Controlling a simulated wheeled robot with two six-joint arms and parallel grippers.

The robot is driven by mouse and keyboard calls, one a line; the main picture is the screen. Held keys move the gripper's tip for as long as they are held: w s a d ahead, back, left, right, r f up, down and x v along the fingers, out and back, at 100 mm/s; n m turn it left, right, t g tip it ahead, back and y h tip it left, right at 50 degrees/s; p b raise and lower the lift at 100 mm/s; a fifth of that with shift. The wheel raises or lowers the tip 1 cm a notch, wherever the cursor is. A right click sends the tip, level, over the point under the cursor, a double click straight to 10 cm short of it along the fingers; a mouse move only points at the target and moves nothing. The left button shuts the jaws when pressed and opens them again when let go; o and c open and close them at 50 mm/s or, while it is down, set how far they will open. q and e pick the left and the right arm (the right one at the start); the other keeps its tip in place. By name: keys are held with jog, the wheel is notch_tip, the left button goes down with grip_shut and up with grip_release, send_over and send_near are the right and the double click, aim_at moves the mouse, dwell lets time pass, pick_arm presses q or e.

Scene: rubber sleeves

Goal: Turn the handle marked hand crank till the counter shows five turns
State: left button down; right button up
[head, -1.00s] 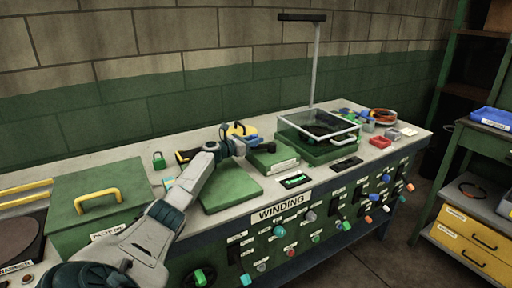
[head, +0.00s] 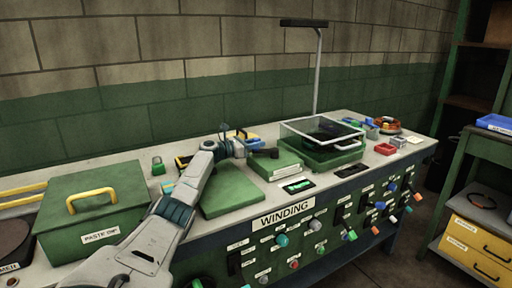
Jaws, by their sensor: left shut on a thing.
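My left arm reaches across the bench from the lower left. Its gripper (head: 240,149) is over the back of a green flat-topped box (head: 230,190), shut on what appears to be the crank handle; the jaws hide most of the grip. A dark bar (head: 265,153) sticks out just right of the fingers, above a second green box with a white label (head: 283,168). A small black display with green lit marks (head: 298,186), likely the counter, lies on the bench front; its digits are too small to read. My right gripper is out of view.
A green box with a yellow handle, marked paste (head: 92,208), stands at left. A clear-lidded green case (head: 330,150) and a tall lamp post (head: 317,75) stand right of the gripper. The front panel marked winding (head: 284,216) carries several knobs.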

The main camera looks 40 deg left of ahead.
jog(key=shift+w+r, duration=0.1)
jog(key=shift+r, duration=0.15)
pick_arm(q)
jog(key=c, duration=1.2)
grip_release()
jog(key=shift+s+d, duration=0.1)
